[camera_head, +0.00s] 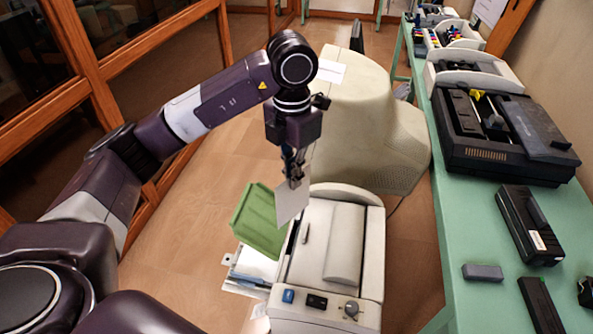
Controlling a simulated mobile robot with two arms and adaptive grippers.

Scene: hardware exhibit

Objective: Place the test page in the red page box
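My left gripper (294,178) points down above the left edge of the cream printer (320,250). It is shut on a pale sheet, which looks like the test page (291,205). The sheet hangs tilted below the fingers, in front of the printer's green tray (262,220). From this view I cannot tell whether the sheet touches the printer or the tray. No red page box shows in this view. My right gripper is not in view.
A large beige machine (375,135) with a white sheet (330,72) on top stands behind the printer. A green table (455,235) along the right holds dark printer parts and a black opened printer (500,130). Wood-framed glass cases (100,70) line the left.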

